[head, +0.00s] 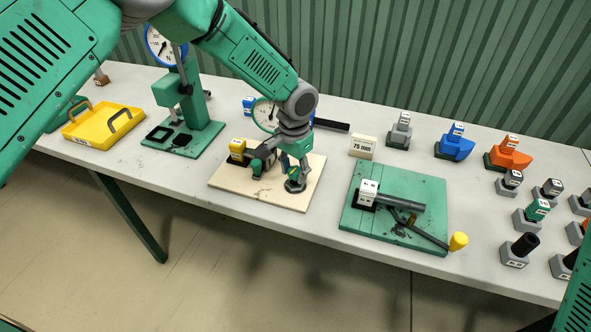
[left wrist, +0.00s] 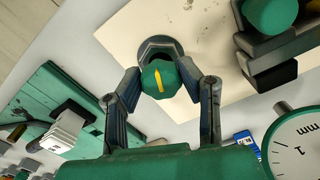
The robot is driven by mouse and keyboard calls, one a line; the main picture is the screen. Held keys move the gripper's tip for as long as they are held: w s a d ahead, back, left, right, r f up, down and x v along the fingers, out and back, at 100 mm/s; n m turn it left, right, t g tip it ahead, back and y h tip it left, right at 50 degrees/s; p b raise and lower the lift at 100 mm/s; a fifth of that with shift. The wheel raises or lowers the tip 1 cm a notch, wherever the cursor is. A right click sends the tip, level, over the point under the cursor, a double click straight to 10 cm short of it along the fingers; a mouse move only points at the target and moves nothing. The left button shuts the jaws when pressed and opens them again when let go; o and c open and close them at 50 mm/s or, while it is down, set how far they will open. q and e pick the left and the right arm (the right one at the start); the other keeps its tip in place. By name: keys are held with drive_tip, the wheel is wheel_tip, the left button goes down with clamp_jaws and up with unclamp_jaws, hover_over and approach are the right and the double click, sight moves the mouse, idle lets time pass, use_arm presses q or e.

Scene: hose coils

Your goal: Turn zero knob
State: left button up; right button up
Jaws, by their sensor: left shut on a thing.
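The zero knob (left wrist: 158,80) is green with a yellow line on top, and stands above a dark grey round base (left wrist: 160,50) on a pale wooden board (left wrist: 125,35). My left gripper (left wrist: 160,75) has one finger on each side of the knob and is shut on it. In the head view my left gripper (head: 297,160) reaches down from above onto the right part of the board (head: 240,191); the knob is partly covered there by the fingers. The yellow line points nearly up and down in the wrist view. My right gripper is not in view.
A white dial gauge (head: 265,115) stands behind the board, and a yellow-topped block (head: 237,147) sits on its left. A green plate (head: 428,189) with a lever lies to the right. A yellow tray (head: 77,132) and a green stand (head: 193,107) are left. Several blocks fill the right end.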

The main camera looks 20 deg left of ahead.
sight(294, 169)
use_arm(q)
drive_tip(key=shift+w+a+m, duration=0.1)
drive_tip(key=shift+m, duration=1.6)
drive_tip(key=o, duration=1.1)
drive_tip(key=shift+o, duration=0.2)
drive_tip(key=shift+r, duration=0.4)
wheel_tip(294, 169, up, 11)
drive_tip(key=shift+w, duration=0.1)
